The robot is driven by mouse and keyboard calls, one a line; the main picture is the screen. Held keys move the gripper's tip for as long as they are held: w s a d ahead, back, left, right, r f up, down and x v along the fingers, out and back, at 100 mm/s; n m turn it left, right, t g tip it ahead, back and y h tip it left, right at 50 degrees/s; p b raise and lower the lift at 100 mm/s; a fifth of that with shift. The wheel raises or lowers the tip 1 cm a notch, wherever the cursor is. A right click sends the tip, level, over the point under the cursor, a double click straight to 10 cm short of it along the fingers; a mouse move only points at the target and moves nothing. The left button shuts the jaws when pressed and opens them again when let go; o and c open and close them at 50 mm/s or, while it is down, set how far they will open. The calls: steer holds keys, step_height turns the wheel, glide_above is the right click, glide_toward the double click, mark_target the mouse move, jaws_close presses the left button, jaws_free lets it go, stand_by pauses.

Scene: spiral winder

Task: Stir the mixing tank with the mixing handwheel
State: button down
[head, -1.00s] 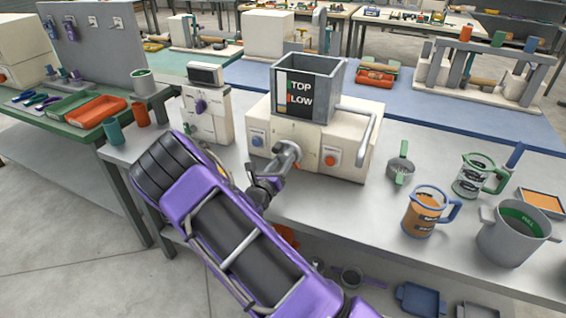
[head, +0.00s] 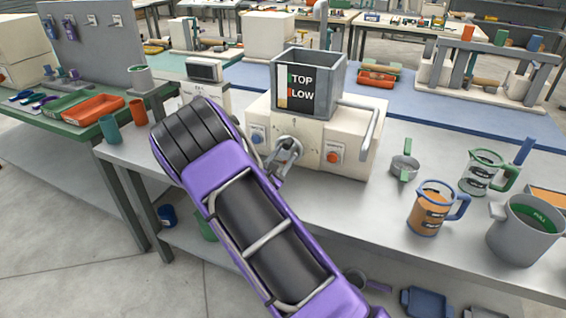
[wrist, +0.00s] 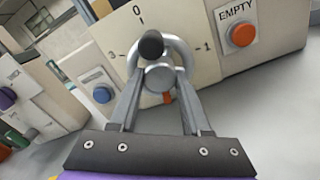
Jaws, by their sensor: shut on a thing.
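The mixing handwheel (head: 290,146) is a small grey metal wheel on the box's front. In the wrist view the handwheel (wrist: 180,48) shows a ring, a round metal hub and a black knob (wrist: 151,44) near its top. A dial with 0, 1 and 3 lies behind it. My gripper (wrist: 160,82) is shut on the handwheel, its fingers converging around the hub area; the exact contact is unclear. The tank's contents are hidden.
An orange EMPTY button (wrist: 242,34) is right of the wheel and a blue button (wrist: 103,95) left. A small panel unit (head: 204,72) stands left, partly behind my arm. A scoop (head: 404,165), jugs (head: 428,213) and a grey pot (head: 520,240) stand right on the bench.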

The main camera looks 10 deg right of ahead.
steer(key=shift+m+b, duration=0.35)
steer(key=shift+m, duration=0.25)
steer(key=shift+c, duration=1.8)
jaws_free()
steer(key=shift+s+a, duration=0.1)
steer(key=v, duration=1.7)
steer(key=shift+p, duration=0.3)
steer(key=shift+s, duration=0.1)
